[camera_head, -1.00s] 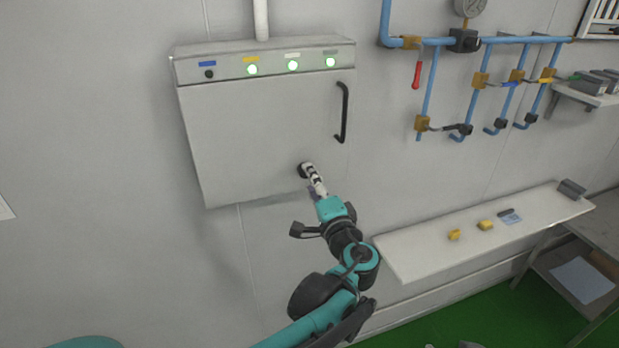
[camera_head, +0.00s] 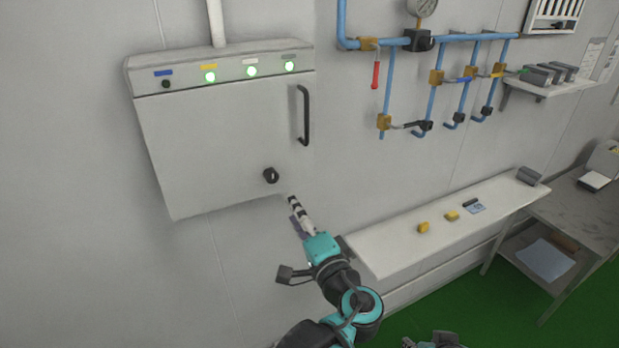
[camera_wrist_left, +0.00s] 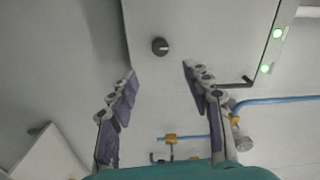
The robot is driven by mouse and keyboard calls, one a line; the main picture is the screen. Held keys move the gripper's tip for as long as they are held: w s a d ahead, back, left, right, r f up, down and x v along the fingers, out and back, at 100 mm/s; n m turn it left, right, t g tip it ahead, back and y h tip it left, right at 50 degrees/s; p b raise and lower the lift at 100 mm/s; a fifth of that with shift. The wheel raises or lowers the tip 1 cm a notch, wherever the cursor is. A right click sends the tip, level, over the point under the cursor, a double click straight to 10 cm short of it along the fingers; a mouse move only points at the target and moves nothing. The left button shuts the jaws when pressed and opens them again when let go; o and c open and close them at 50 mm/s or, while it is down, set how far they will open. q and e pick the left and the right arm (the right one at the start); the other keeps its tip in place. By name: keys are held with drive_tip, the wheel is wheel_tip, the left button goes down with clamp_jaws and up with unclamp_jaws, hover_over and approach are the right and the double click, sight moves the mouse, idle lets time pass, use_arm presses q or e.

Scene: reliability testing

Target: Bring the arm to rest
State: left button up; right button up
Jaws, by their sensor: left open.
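My left gripper (camera_head: 294,204) is in front of the lower right corner of a grey wall cabinet, apart from its black rotary knob (camera_head: 271,175). In the left wrist view the left gripper (camera_wrist_left: 160,78) has its two fingers spread with nothing between them. The knob (camera_wrist_left: 160,46) shows beyond the fingertips there. The teal and black left arm reaches up from the bottom of the head view. A small dark and teal part at the bottom edge may be my other arm; its gripper cannot be made out.
The cabinet (camera_head: 215,140) has a black handle (camera_head: 304,115) and three lit green lights. Blue pipes (camera_head: 388,90) with valves hang to its right. A white shelf (camera_head: 390,255) with yellow blocks (camera_head: 423,227) juts out right of my arm. A grey table (camera_head: 580,215) stands far right.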

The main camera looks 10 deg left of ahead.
use_arm(q)
drive_tip(key=s+a+f+n+g+h+b, duration=0.15)
drive_tip(key=a+f+b, duration=0.25)
drive_tip(key=f, duration=0.5)
drive_tip(key=s+a+f+n+g+h+b, duration=0.1)
drive_tip(key=s+a+f+g+b, duration=0.2)
drive_tip(key=f+b, duration=0.35)
drive_tip(key=s+a+f+n+g+h+b, duration=0.1)
drive_tip(key=s+a+f+n+g+b, duration=0.2)
drive_tip(key=f, duration=0.7)
drive_tip(key=s+d+f+n+h+b, duration=0.1)
drive_tip(key=s+f+n+h+b, duration=0.1)
drive_tip(key=f, duration=0.6)
drive_tip(key=s+d+f+n+h+b, duration=0.1)
drive_tip(key=s+f+n+h+b, duration=0.1)
drive_tip(key=s+f+h+b, duration=0.2)
wheel_tip(320, 180, down, 5)
drive_tip(key=s+b, duration=0.2)
drive_tip(key=b, duration=0.1)
drive_tip(key=shift+d+r+b, duration=0.15)
drive_tip(key=shift+d+b, duration=0.2)
